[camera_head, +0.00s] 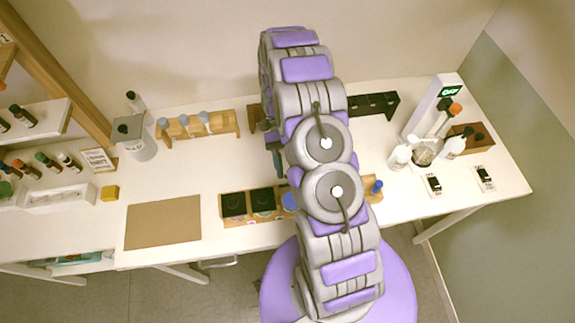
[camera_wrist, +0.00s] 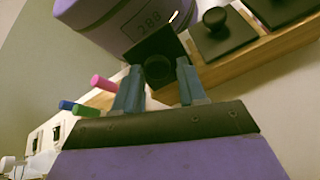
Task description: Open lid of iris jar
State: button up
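In the wrist view, a black square lid with a round knob (camera_wrist: 158,70) lies just beyond and between my fingertips. My gripper (camera_wrist: 158,82) is open, with one blue-grey finger on each side of the knob; I cannot tell whether they touch it. A second black lid with a knob (camera_wrist: 216,22) is beside it on the wooden rack. In the head view, black-lidded jars (camera_head: 233,204) (camera_head: 263,200) stand in the front wooden rack (camera_head: 240,221). My arm hides the rack's middle, and my gripper is mostly hidden behind it. No iris label is readable.
A tube rack (camera_head: 228,122) and a dark rack (camera_head: 377,104) stand behind. A blue-capped bottle (camera_head: 376,187) is right of my arm. A brown mat (camera_head: 163,223) lies left. Pink, blue and green caps (camera_wrist: 102,82) show in the wrist view.

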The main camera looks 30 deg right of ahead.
jog(key=shift+o, duration=1.4)
jog(key=shift+s, duration=0.15)
jog(key=shift+r, duration=0.1)
jog(key=p+v, duration=0.7)
jog(key=shift+p, duration=0.35)
jog(key=shift+w+d+p, duration=0.1)
jog(key=shift+w+p, duration=0.15)
jog(key=shift+p, duration=0.1)
